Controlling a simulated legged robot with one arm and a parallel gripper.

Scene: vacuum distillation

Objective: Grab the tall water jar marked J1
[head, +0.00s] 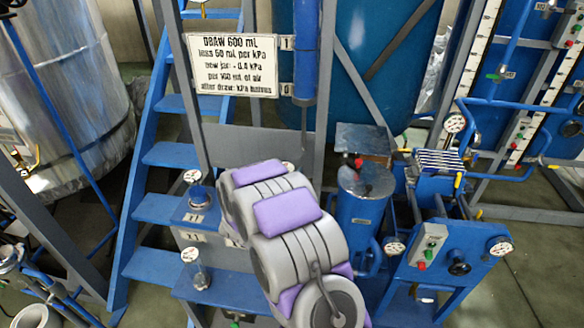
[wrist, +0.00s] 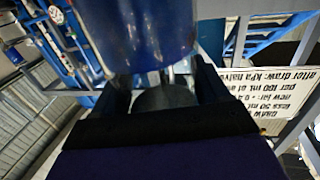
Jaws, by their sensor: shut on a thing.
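My gripper (wrist: 165,84) shows in the wrist view with its two dark fingers closed on a dark grey rounded thing (wrist: 163,99). No marking shows on it, so I cannot tell if it is the jar J1. A blue cylinder (wrist: 138,35) fills the top of that view, just beyond the fingers. In the head view my arm hides the gripper and what it holds. Two small clear jars with gauges on top stand at the left, an upper one (head: 199,194) and a lower one (head: 197,275). Their labels are too small to read surely.
A white sign (head: 235,64) hangs behind my arm; it is upside down in the wrist view (wrist: 284,92). A blue upright tube (head: 305,50) stands beside it. Blue steps (head: 170,155) are left, a blue pump unit (head: 440,260) right. Open floor (head: 540,260) lies far right.

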